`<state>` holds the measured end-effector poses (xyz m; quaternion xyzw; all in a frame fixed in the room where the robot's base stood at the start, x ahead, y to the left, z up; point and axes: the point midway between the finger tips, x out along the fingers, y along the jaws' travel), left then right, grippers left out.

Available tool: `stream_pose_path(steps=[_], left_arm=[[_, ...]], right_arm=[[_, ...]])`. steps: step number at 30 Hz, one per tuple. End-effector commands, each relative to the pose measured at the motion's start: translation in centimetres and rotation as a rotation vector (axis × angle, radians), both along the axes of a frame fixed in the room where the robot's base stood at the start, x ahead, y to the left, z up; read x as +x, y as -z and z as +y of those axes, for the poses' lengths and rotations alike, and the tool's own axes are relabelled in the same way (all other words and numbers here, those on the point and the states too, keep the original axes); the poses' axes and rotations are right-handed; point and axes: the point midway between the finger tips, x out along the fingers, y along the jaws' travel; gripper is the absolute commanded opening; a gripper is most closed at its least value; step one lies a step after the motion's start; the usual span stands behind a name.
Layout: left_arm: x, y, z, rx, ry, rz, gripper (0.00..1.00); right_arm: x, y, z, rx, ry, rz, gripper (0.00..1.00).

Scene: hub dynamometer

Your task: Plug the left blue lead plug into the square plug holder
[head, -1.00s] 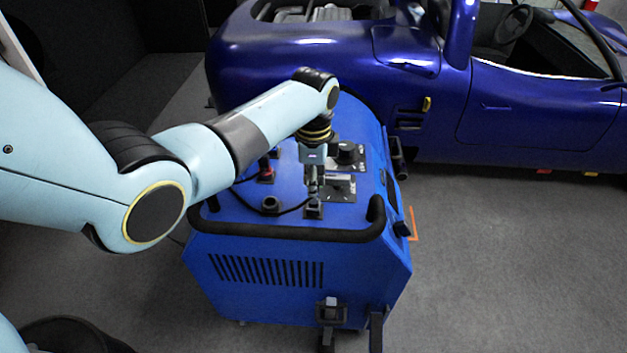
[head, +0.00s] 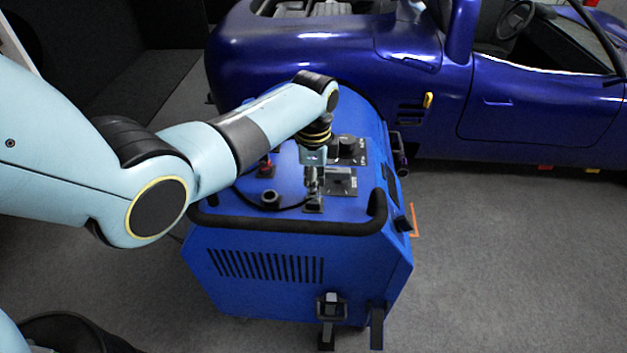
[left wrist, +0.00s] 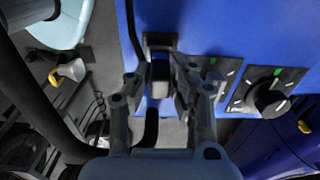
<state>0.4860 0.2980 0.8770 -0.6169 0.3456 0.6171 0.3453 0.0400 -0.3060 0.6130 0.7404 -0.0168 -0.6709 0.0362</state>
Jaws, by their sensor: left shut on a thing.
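My left gripper (head: 314,192) reaches down over the front part of the blue dynamometer's top. It is shut on a dark plug (left wrist: 160,78), which shows between its fingers in the left wrist view (left wrist: 160,92). The square plug holder (left wrist: 158,41) is a dark square fitting on the blue top, right by the plug. In the head view, the holder (head: 313,208) shows just below the fingertips. I cannot tell how far the plug is inside it. A thin black lead (head: 246,199) curves over the top towards the gripper. My right gripper is out of view.
The blue dynamometer (head: 350,243) has a black handle rail (head: 285,229) along its front edge, close to my gripper. A knob panel (head: 347,149), a red-topped post (head: 265,168) and a round black socket (head: 270,198) are nearby. A blue car (head: 500,110) stands behind; floor at right is clear.

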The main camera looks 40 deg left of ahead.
Motion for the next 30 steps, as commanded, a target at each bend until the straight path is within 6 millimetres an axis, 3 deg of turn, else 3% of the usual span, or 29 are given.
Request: stream_pose_path(steps=[8,9,15,25,30], left_arm=[[0.0,0.4,0.0,0.0,0.0,0.0,0.0],[0.0,0.4,0.0,0.0,0.0,0.0,0.22],[0.0,0.4,0.0,0.0,0.0,0.0,0.46],[0.0,-0.1,0.0,0.0,0.0,-0.001,0.46],[0.0,-2.7,0.0,0.0,0.0,-0.004,0.46]], right_arm=[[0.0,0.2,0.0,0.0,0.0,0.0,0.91],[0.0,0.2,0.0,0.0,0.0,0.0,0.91],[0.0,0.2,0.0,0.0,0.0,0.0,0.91],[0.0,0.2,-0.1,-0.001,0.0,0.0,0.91],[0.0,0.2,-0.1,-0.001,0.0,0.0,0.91]])
